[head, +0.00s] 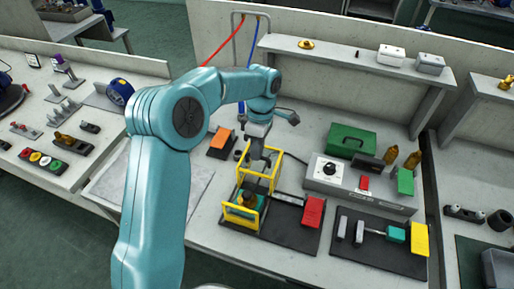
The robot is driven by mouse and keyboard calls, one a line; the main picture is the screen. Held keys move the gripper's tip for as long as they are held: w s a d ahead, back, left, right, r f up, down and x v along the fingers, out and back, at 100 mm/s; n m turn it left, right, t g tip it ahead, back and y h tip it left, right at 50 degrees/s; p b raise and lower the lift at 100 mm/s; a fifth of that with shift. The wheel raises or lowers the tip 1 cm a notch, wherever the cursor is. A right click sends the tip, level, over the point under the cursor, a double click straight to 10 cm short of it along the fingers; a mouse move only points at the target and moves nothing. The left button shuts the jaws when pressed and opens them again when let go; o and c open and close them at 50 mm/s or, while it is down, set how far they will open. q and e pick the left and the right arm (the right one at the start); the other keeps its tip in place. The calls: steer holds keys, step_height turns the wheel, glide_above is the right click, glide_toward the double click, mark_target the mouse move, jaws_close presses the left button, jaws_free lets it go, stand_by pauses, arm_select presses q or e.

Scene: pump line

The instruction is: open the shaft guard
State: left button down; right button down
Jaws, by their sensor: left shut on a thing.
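The shaft guard (243,182) is a yellow open frame on a dark base plate in the middle of the bench. Its frame stands up at the back, and a second yellow frame part (240,214) stands at the front around a teal and brass-coloured part (248,199). My left gripper (260,160) reaches down from above at the back of the yellow frame and is shut on the guard. The exact contact is small and partly hidden by the gripper. My right gripper is not in view.
A red block (314,211) sits right of the guard on the same plate. A grey control box (345,182) with a dial and a green case (351,141) stand behind to the right. Another plate (375,243) holds teal and yellow blocks.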

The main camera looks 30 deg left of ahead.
arm_select(q)
steer(key=c, duration=1.2)
jaws_free()
steer(key=shift+a+r, duration=0.1)
steer(key=shift+o, duration=0.2)
steer(key=shift+s, duration=0.15)
steer(key=shift+w+r, duration=0.1)
steer(key=shift+w, duration=0.1)
step_height(320, 180, up, 16)
steer(key=w+p, duration=0.2)
steer(key=shift+w+a, duration=0.3)
steer(key=shift+w, duration=0.05)
steer(key=shift+s, duration=0.1)
